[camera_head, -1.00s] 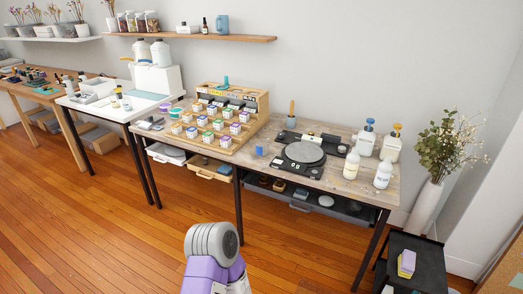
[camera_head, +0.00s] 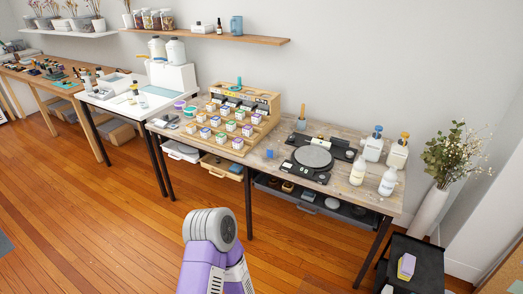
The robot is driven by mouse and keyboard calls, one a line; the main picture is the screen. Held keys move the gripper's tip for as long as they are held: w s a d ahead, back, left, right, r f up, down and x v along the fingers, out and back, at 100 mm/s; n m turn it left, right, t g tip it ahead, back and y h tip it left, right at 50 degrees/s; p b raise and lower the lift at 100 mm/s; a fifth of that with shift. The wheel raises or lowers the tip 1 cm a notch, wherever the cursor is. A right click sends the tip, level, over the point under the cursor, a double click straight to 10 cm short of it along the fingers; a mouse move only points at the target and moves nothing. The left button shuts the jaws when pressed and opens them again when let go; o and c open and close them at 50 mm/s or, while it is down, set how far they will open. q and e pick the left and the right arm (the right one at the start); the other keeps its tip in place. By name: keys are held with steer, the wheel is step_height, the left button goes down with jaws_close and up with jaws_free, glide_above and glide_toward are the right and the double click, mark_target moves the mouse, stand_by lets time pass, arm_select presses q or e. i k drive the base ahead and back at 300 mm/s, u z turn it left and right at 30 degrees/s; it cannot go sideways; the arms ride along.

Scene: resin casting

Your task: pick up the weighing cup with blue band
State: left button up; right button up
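A small clear cup with a blue tint (camera_head: 270,153) stands on the wooden worktable, between the stepped rack and the black scale. It looks like the weighing cup with blue band, but it is too small to make out the band. A purple cup (camera_head: 179,105) and a teal cup (camera_head: 190,111) stand at the table's left end. Neither of my grippers is in view. Only a purple and grey link of one of my arms shows at the bottom middle, in front of the table and well short of the cup.
The stepped rack (camera_head: 270,101) with several small labelled jars stands left of the cup. The black scale (camera_head: 313,157) with a round grey plate is to its right. White bottles (camera_head: 358,170) stand farther right. A black cart (camera_head: 412,254) is at the lower right. The wooden floor (camera_head: 110,220) is clear.

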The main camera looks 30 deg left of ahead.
mark_target(273, 151)
steer(key=u, duration=2.05)
steer(key=i, duration=2.75)
steer(key=z, duration=1.9)
